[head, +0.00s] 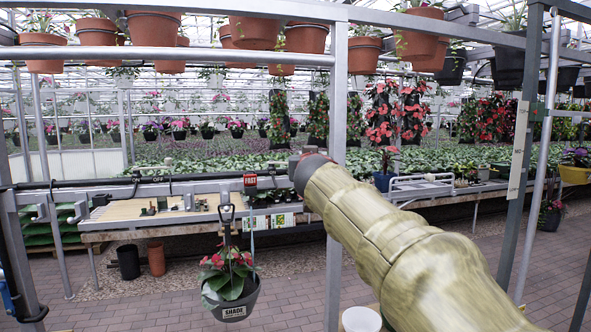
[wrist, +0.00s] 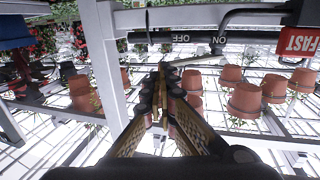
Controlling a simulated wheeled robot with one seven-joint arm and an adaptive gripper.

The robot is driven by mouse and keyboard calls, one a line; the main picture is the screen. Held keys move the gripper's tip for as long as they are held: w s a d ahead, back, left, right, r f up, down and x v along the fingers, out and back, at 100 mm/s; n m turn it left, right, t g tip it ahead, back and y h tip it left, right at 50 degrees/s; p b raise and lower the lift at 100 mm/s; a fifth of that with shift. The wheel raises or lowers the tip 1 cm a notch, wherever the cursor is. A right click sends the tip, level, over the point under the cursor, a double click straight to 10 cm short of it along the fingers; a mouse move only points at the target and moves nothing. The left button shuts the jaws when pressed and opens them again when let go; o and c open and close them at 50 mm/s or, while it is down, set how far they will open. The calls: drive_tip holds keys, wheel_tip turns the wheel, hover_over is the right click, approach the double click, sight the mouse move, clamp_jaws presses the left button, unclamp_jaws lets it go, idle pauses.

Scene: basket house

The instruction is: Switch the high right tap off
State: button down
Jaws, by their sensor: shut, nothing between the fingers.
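The tap is on a black pipe, which carries white OFF and ON marks in the wrist view (wrist: 195,38). A thin metal lever (wrist: 200,59) lies close beside the marks, its near end by my fingertips. I cannot tell whether they touch. My gripper (wrist: 162,70) is shut and empty, with its fingers pointing at the pipe. In the head view my gripper (head: 303,158) is at the pipe's right end beside a grey post, and its fingers and the tap lever are hidden there.
A red FAST sign (head: 250,183) hangs left of my gripper. A grey upright post (head: 337,110) stands close behind it. Below hangs a plant pot marked SHADE (head: 231,302). Terracotta pots (head: 305,37) hang above. A bench (head: 190,215) stands behind. Brick floor at lower left is open.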

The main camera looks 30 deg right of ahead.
drive_tip(key=w+d, duration=0.2)
drive_tip(key=d, duration=0.1)
drive_tip(key=shift+w+d, duration=0.2)
drive_tip(key=shift+w, duration=0.15)
drive_tip(key=shift+s+b, duration=0.1)
drive_tip(key=shift+b, duration=0.2)
idle(1.0)
